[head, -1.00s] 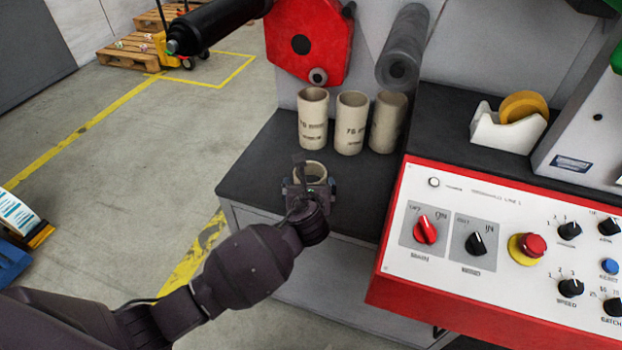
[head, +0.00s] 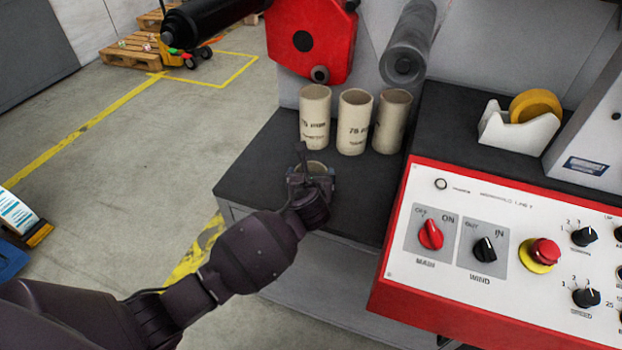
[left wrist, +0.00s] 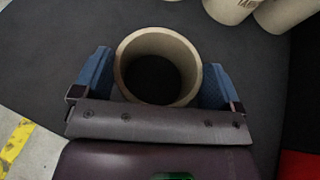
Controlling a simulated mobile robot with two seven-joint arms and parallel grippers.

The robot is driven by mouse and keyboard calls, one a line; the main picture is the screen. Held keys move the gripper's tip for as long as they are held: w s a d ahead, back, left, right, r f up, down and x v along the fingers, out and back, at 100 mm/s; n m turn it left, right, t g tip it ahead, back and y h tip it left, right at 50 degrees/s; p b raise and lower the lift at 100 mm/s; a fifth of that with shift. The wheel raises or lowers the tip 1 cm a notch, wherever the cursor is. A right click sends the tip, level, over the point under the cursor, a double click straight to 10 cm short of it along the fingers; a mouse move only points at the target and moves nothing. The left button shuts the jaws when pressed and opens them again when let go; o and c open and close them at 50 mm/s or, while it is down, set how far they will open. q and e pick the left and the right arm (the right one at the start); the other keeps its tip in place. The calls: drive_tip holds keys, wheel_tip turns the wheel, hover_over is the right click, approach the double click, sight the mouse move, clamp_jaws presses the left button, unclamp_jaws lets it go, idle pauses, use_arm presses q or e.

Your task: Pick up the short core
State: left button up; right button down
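The short core (head: 316,168) is a beige cardboard ring standing upright on the dark bench top, in front of the taller cores. My left gripper (head: 312,182) is at it and hides most of its near side in the head view. In the left wrist view the short core (left wrist: 158,64) stands between the two blue-padded fingers of my left gripper (left wrist: 157,82). The fingers are on either side of it, with a small gap showing at the left finger; the right finger is very close to the wall. My right gripper is not in view.
Three taller cores (head: 354,122) stand behind on the bench top (head: 250,180). A red-framed control panel (head: 470,240) is at the right, and a white tape dispenser (head: 507,130) with yellow tape is behind it. A dark roller (head: 405,50) hangs above the cores.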

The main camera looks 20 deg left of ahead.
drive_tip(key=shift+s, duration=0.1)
use_arm(q)
drive_tip(key=shift+r+p, duration=3.3)
drive_tip(key=shift+r, duration=6.7)
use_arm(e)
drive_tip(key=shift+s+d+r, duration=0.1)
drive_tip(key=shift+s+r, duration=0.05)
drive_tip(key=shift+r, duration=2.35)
